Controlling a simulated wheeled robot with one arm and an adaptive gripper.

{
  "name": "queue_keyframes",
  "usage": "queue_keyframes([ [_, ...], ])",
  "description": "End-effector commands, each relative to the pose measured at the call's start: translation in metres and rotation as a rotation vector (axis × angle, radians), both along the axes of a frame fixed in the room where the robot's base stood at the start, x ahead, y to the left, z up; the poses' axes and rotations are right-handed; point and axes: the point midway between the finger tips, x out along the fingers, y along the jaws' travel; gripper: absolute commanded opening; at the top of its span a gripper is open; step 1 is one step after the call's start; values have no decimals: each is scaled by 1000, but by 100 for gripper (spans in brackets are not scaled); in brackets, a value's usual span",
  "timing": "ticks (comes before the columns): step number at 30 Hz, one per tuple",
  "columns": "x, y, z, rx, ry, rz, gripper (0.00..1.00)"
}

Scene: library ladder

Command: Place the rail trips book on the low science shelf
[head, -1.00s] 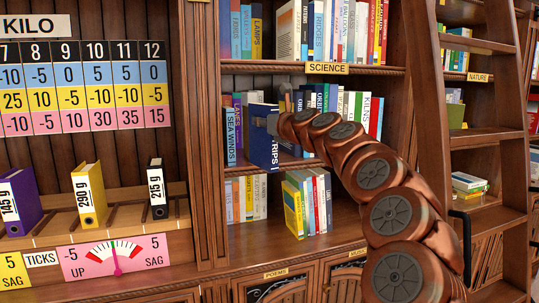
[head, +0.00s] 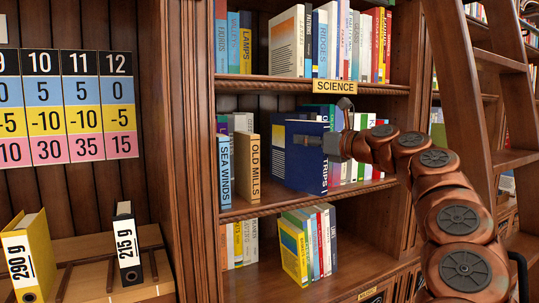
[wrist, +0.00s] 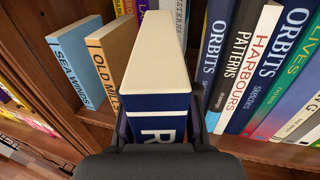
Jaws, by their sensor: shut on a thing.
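The rail trips book (head: 300,170) is dark blue with white spine letters ending in TRIPS. My gripper (head: 333,144) is shut on it in the head view, and the book stands roughly upright at the middle shelf (head: 262,208), below the SCIENCE label (head: 335,87). In the wrist view the book (wrist: 158,103) shows its pale page edge and a spine letter R between the fingers of my gripper (wrist: 160,138). It is at the gap between OLD MILLS (wrist: 112,62) and an ORBITS book (wrist: 217,50). I cannot tell whether its bottom touches the board.
SEA WINDS (head: 225,172) stands left of OLD MILLS. Several books fill the right part of this shelf. Books also stand on the shelf above and the shelf below (head: 295,250). A ladder (head: 490,55) leans at the right. Binders (head: 28,260) stand at lower left.

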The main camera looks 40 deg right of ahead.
Motion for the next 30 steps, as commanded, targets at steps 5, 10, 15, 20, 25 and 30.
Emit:
queue_keyframes([
  [5,37,-4,3,0,-2,-9,0],
  [10,72,-4,2,-1,1,-7,0],
  [15,100,-5,2,0,0,-8,0],
  [20,119,-5,2,1,-2,-6,0],
  [25,131,-4,1,0,-1,-5,0],
  [30,133,-4,0,0,-3,-4,0],
])
